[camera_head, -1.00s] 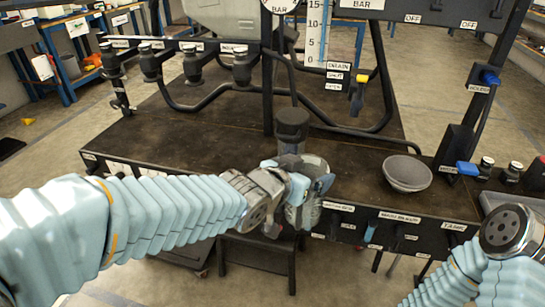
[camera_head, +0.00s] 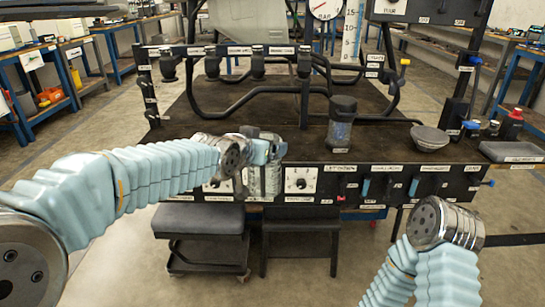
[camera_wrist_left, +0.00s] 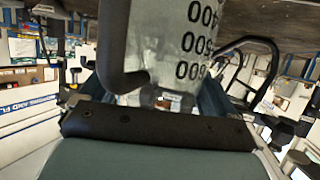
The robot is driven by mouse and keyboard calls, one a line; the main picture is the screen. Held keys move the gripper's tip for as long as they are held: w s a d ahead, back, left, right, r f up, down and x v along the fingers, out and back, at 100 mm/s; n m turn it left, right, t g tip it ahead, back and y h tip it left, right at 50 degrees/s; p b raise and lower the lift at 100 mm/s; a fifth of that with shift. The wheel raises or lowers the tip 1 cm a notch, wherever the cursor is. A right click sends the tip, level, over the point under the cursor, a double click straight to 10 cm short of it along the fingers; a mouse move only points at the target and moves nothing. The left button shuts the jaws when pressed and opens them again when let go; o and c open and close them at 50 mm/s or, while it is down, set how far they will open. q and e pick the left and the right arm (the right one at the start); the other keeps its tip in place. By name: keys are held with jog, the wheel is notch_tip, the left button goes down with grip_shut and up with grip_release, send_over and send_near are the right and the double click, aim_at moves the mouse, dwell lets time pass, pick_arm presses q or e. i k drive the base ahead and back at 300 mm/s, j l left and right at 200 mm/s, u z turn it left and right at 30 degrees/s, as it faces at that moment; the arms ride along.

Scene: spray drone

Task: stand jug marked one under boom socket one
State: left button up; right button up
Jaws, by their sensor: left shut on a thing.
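My left gripper (camera_head: 262,152) is at the front edge of the dark bench, shut on a clear jug (camera_head: 264,181). In the left wrist view the jug (camera_wrist_left: 168,40) fills the upper middle, with a dark handle and black volume marks. No jug number is readable. The boom (camera_head: 225,49) crosses the back left of the bench. Several dark sockets hang from it, such as the leftmost one (camera_head: 169,68); their small labels are unreadable. The held jug is in front of and below the boom, apart from it. My right arm shows at lower right, its gripper out of frame.
A grey bowl (camera_head: 429,138) and grey tray (camera_head: 511,152) lie farther right. Black hoses (camera_head: 240,103) loop behind. The bench (camera_head: 185,125) is bare under the left sockets.

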aim_at(299, 144)
jog(key=i+l, duration=0.2)
jog(key=i, duration=0.35)
jog(key=i+l, duration=0.2)
jog(key=i, duration=0.35)
jog(key=z, duration=0.05)
